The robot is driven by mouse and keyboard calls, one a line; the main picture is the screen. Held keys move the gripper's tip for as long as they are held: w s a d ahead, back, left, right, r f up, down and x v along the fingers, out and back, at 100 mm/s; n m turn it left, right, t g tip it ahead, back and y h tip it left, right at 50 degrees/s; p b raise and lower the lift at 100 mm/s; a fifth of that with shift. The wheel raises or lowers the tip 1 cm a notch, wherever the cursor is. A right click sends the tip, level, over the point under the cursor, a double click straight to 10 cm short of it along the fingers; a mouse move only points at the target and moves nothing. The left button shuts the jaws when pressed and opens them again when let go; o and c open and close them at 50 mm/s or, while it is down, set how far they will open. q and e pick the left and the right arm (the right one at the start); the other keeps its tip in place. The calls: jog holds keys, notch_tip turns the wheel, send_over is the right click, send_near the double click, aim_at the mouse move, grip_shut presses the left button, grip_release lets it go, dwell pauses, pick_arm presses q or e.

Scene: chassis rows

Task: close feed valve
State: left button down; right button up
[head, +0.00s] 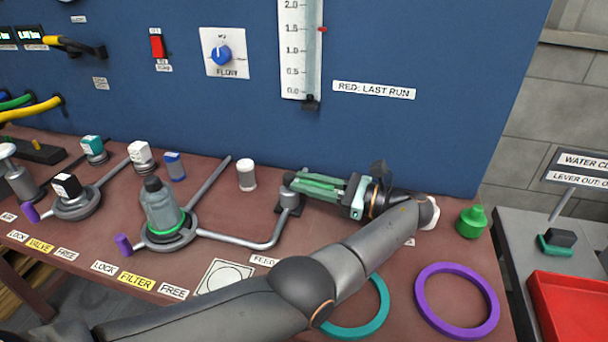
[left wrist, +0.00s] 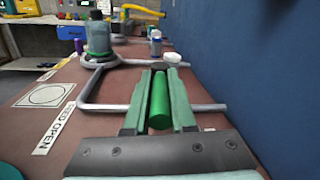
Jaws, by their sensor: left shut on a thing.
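The feed valve's grey body (head: 290,198) stands on the brown bench where a grey pipe (head: 245,241) ends. Its green handle (left wrist: 160,105) shows in the left wrist view as a bar between my fingers. My left gripper (head: 305,187) is shut on this handle, with its green fingers along both sides. In the head view the fingers lie nearly level, pointing left, and hide most of the handle. A label reading FEED OPEN (left wrist: 54,130) lies on the bench; my arm partly covers it in the head view. My right gripper is in neither view.
A blue panel (head: 420,45) rises close behind the valve. A clear bottle in a ring holder (head: 164,208) and a white-capped vial (head: 246,175) stand left. A green weight-like piece (head: 472,221), a purple ring (head: 425,302) and a teal ring (head: 378,312) are right and front.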

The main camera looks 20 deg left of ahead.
pick_arm(q)
jog(key=shift+a, duration=0.1)
dwell(0.3)
jog(key=c, duration=0.8)
grip_release()
jog(key=shift+o, duration=0.2)
